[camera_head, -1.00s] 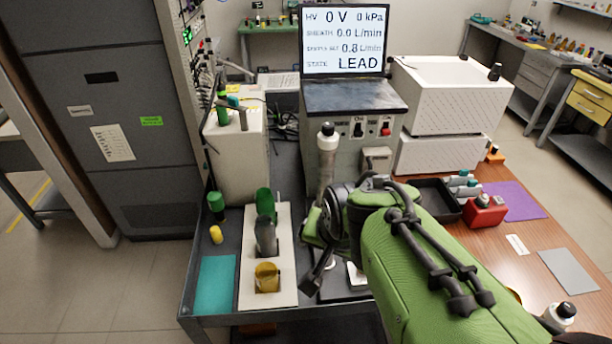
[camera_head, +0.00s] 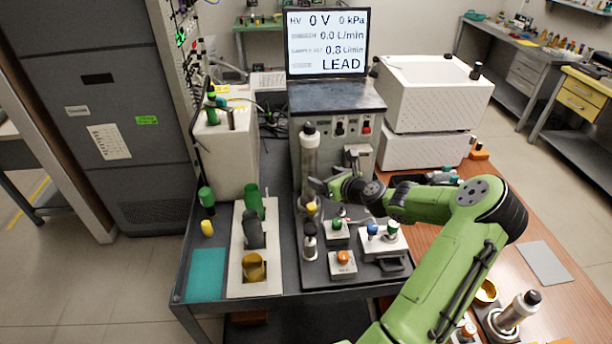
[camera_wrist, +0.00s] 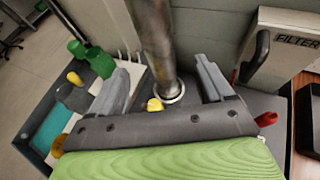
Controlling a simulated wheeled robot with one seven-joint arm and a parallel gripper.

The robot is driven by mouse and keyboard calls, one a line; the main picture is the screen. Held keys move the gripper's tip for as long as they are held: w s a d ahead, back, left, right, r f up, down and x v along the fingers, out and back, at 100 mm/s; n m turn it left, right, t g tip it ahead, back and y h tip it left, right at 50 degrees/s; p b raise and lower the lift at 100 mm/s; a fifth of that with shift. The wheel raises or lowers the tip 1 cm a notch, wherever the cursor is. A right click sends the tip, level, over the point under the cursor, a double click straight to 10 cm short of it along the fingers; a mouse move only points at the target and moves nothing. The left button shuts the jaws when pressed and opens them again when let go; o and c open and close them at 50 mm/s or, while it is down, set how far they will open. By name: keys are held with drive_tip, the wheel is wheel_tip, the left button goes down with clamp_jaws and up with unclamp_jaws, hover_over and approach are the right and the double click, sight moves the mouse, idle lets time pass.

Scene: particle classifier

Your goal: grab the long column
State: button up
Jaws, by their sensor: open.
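The long column (camera_head: 310,155) is an upright metallic tube with a dark cap. It stands in front of the instrument with the screen. My gripper (camera_head: 322,187) is open beside its lower part, on the right. In the wrist view the column (camera_wrist: 156,40) runs from the top edge down to a round metal base ring (camera_wrist: 168,93), in the gap between the two grey fingers of my gripper (camera_wrist: 163,85). Neither finger visibly touches it. Its upper end is outside the wrist view.
A cream rack (camera_head: 238,284) with green, grey and yellow containers is left of the column. Small button blocks (camera_head: 343,264) stand in front on a dark plate. The instrument (camera_head: 338,97) is close behind. A white box labelled FILTER (camera_wrist: 290,45) is at the wrist view's right.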

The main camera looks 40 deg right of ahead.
sight(314, 173)
drive_tip(key=x, duration=0.9)
drive_tip(key=shift+w+f, duration=0.15)
drive_tip(key=shift+c, duration=0.8)
clamp_jaws()
